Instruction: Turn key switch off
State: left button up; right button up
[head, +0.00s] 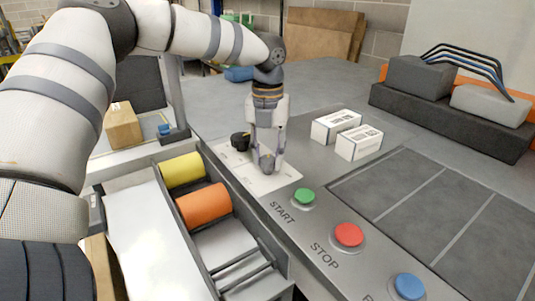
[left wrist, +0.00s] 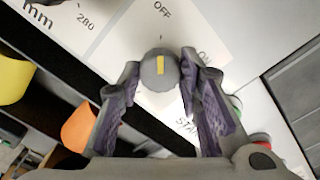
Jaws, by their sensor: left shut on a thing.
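The key switch (left wrist: 152,82) is a round grey knob with a yellow mark, on a white label plate (head: 283,181). In the left wrist view, the yellow mark runs nearly straight up the picture, its upper end toward the printed word OFF. The word ON is to the upper right, partly behind a fingertip. My left gripper (head: 267,166) points down over the plate, its fingers on both sides of the knob, and it is shut on it. In the head view the gripper hides the knob. My right gripper is not in view.
A black dial (head: 240,141) stands just left of the gripper. Green START (head: 304,196), red STOP (head: 348,235) and blue (head: 408,287) buttons line the panel's front. Two white boxes (head: 336,125) lie behind, to the right. Yellow (head: 182,172) and orange (head: 204,204) rollers are at left.

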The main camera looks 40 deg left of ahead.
aim_at(268, 158)
pick_arm(q)
jog(key=shift+f, duration=0.1)
jog(key=o, duration=1.2)
notch_tip(268, 158, up, 12)
jog(key=shift+r, duration=0.1)
